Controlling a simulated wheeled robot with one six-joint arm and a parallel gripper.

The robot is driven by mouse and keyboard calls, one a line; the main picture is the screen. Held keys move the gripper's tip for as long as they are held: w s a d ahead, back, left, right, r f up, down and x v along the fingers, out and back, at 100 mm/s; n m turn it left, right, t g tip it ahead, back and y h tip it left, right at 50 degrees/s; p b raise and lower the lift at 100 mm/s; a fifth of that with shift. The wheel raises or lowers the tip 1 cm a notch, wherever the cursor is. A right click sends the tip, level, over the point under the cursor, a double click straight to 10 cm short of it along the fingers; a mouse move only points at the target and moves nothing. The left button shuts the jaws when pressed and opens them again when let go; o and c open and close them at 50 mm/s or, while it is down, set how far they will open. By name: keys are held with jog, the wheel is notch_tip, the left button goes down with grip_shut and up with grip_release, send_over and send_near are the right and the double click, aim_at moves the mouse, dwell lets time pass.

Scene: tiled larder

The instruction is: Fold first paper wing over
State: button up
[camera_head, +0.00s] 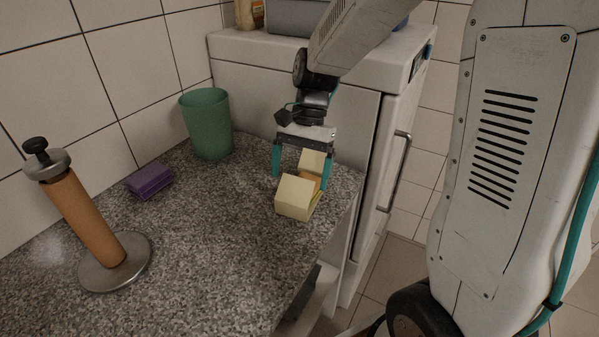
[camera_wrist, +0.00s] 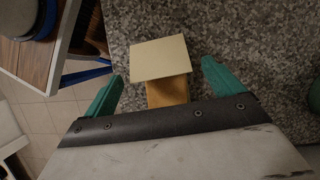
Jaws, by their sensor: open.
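A pale yellow paper wing (camera_head: 294,196) stands out on the near side of a small brown block (camera_head: 313,178) near the counter's right edge. A second pale wing (camera_head: 312,161) shows behind the block, between my fingers. My gripper (camera_head: 301,182) is open, pointing down over the block, with one teal finger on each side. In the wrist view a pale wing (camera_wrist: 160,58) and the brown block (camera_wrist: 167,91) lie between the open teal fingers (camera_wrist: 163,82). Whether the fingers touch the paper I cannot tell. The gripper's palm hides part of the block.
The speckled counter (camera_head: 215,235) is mostly clear at left. A green cup (camera_head: 207,124), a purple sponge-like block (camera_head: 149,181) and a paper-roll holder (camera_head: 88,225) stand on it. A white appliance (camera_head: 290,85) is behind. The counter edge drops to the floor at right.

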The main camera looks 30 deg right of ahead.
jog(key=shift+a+f, duration=0.1)
jog(key=shift+f, duration=0.2)
jog(key=c, duration=1)
jog(key=shift+w+d+f+g+y, duration=0.15)
jog(key=shift+d+f+g+y, duration=0.1)
jog(key=shift+f+g+y, duration=0.25)
jog(key=shift+w+d+f+g+y, duration=0.15)
jog(key=shift+d+f+g+y, duration=0.1)
jog(key=shift+g+y, duration=0.25)
jog(key=o, duration=1)
jog(key=shift+r, duration=0.1)
